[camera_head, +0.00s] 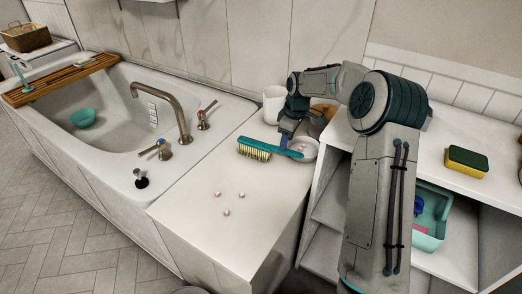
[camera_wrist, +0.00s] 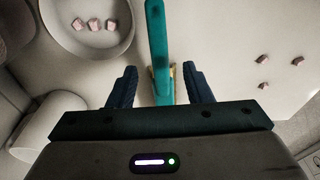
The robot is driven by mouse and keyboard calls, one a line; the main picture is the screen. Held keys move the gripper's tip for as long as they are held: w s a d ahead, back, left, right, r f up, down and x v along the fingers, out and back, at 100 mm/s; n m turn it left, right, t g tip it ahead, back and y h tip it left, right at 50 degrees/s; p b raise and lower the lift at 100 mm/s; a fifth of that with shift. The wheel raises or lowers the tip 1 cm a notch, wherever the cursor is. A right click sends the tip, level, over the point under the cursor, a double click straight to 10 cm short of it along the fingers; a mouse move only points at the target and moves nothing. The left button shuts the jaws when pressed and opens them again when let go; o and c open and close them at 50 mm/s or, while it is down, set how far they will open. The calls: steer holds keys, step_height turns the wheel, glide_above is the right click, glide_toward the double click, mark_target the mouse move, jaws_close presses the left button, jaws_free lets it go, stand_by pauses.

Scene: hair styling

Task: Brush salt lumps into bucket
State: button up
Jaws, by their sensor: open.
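A teal brush (camera_head: 262,149) with yellow bristles lies on the white counter, its handle pointing right. My gripper (camera_head: 288,142) is low over the handle. In the wrist view, my gripper (camera_wrist: 161,88) is open, with the teal handle (camera_wrist: 157,45) between its fingers and visible gaps on both sides. Three small pink salt lumps (camera_head: 226,212) lie on the bare counter to the brush's front left; they also show in the wrist view (camera_wrist: 263,59). A grey rounded rim (camera_head: 190,291) shows at the bottom edge of the head view; I cannot tell if it is the bucket.
A pale bowl (camera_wrist: 52,38) holding several pink lumps stands beside the handle. A white cup (camera_head: 273,103) stands behind. The bathtub (camera_head: 62,105) with taps is left. A yellow-green sponge (camera_head: 466,162) lies on the right shelf unit. The counter's front is clear apart from the lumps.

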steer(key=f, duration=0.3)
steer(key=f+b, duration=0.1)
steer(key=f, duration=0.1)
steer(key=shift+w+a, duration=0.25)
steer(key=shift+a, duration=0.05)
jaws_close()
step_height(320, 180, up, 12)
steer(key=p, duration=0.9)
